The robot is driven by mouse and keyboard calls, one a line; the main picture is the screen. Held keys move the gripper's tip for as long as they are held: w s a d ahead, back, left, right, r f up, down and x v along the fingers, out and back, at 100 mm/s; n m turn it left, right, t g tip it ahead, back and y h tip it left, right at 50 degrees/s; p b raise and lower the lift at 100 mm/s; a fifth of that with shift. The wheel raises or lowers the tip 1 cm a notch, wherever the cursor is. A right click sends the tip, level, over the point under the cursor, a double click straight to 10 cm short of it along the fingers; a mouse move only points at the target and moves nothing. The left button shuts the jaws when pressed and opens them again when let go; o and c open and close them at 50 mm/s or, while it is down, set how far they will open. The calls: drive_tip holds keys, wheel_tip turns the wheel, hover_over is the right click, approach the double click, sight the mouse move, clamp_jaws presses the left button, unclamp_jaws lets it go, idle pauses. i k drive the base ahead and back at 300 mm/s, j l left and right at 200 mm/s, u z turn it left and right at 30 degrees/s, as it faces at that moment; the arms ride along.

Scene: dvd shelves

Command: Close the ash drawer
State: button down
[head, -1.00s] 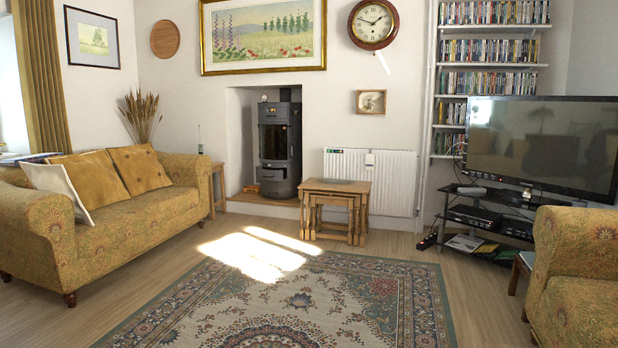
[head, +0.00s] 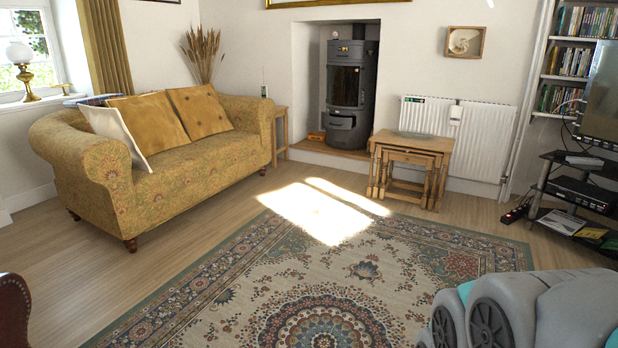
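The grey stove (head: 347,88) stands upright in the wall alcove, back and centre in the head view. The ash drawer (head: 341,122) is low on its front, below the glass door. Its front seems to stand out a little from the stove body, but it is too small to tell how far. My gripper is not in view; only a grey and teal part that looks like my own arm shows at the bottom right.
A nest of wooden tables (head: 412,160) stands right of the stove, before the radiator (head: 480,150). A yellow sofa (head: 180,160) is at left. A brown studded chair edge (head: 14,312) shows bottom left. The patterned rug (head: 340,270) lies clear between me and the stove.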

sight(331, 122)
drive_tip(key=i+u, duration=0.15)
drive_tip(key=i, duration=4.65)
drive_tip(key=i+z, duration=0.15)
drive_tip(key=i, duration=0.4)
drive_tip(key=i+j+z, duration=0.15)
drive_tip(key=i, duration=0.4)
drive_tip(key=i+j+z, duration=0.15)
drive_tip(key=i, duration=0.4)
